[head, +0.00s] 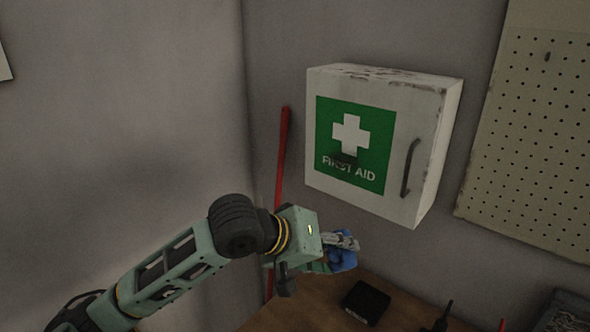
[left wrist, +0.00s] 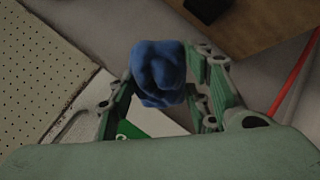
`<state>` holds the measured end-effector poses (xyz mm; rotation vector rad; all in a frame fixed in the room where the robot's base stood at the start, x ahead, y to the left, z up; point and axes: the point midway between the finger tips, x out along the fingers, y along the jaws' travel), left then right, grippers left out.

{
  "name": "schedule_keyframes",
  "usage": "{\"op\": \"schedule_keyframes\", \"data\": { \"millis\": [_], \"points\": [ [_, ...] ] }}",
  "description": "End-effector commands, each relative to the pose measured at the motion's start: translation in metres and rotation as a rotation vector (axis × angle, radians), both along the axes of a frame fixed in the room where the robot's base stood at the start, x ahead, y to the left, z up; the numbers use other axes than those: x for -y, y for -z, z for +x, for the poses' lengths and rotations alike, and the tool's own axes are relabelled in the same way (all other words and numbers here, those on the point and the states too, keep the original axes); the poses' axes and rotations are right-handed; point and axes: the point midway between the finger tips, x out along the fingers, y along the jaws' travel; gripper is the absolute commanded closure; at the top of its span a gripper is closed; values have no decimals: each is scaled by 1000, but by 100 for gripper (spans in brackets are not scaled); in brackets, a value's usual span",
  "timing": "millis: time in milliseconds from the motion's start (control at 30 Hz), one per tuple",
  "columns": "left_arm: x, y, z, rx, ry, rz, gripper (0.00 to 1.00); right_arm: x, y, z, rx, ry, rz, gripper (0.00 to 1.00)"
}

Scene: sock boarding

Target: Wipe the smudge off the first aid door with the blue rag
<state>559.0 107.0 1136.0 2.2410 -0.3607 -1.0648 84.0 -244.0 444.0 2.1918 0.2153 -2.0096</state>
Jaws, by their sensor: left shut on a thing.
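The first aid cabinet (head: 377,213) hangs on the wall, white with a green sign and a door handle at its right. A dark smudge (head: 346,160) lies on the door, below the white cross and over the lettering. My left gripper (head: 343,247) is below the cabinet's lower edge, shut on the crumpled blue rag (head: 343,261). In the left wrist view the blue rag (left wrist: 158,73) sits between the fingers, with part of the green sign (left wrist: 130,130) behind. The rag appears apart from the door. My right gripper is not in view.
A red bar (head: 283,150) stands by the wall corner, left of the cabinet. A pegboard (head: 530,130) is on the right. Below, a wooden bench (head: 290,315) carries a black box (head: 366,302) and other dark items. The space before the door is clear.

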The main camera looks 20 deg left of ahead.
Motion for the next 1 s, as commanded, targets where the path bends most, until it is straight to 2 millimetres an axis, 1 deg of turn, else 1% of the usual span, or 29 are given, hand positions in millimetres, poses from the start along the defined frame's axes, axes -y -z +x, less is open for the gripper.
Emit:
{"op": "schedule_keyframes", "data": {
  "millis": [33,100,167,200,300,400,433,500,600,1000],
  "points": [
    [-9,-13,14,77,-38,-65,80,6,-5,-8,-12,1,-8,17],
    [-24,-35,34,198,-89,-146,80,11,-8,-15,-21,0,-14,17],
    [-40,-53,48,295,-135,-202,80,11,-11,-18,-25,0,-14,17],
    [-52,-64,56,355,-166,-233,80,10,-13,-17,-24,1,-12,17],
    [-79,-85,68,466,-227,-280,80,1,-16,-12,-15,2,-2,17],
    [-98,-97,73,530,-268,-300,80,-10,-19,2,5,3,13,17],
    [-101,-100,73,542,-276,-303,80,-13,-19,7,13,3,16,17],
    [-107,-103,75,561,-287,-308,80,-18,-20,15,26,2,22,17],
    [-108,-104,79,571,-292,-311,80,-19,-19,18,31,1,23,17],
    [-94,-104,116,568,-290,-312,80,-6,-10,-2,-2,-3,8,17]
  ]
}}
